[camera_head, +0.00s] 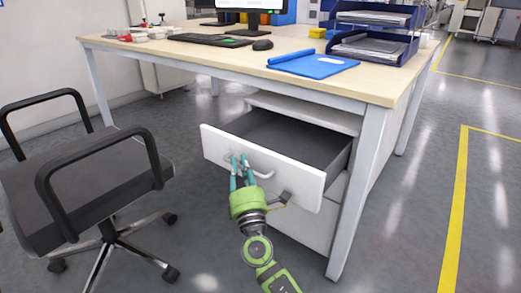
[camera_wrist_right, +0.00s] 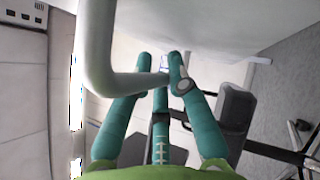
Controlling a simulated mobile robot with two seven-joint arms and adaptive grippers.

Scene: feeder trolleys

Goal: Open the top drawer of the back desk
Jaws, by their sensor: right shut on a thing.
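The top drawer (camera_head: 227,151) of the white cabinet under the desk (camera_head: 180,55) stands pulled out in the head view, and its dark inside shows empty. Its bar handle (camera_head: 262,173) is on the white front. My right gripper (camera_head: 238,162) is at the left part of this handle, its teal fingers shut on it. In the right wrist view the pale handle (camera_wrist_right: 97,50) passes between the teal fingers (camera_wrist_right: 160,75) close up. My left gripper is in neither view.
A black office chair (camera_head: 80,185) stands left of the drawer. A desk leg (camera_head: 358,190) is close on the right. A blue folder (camera_head: 312,65), a keyboard (camera_head: 210,40) and paper trays (camera_head: 368,45) lie on the desk. Open grey floor lies to the right.

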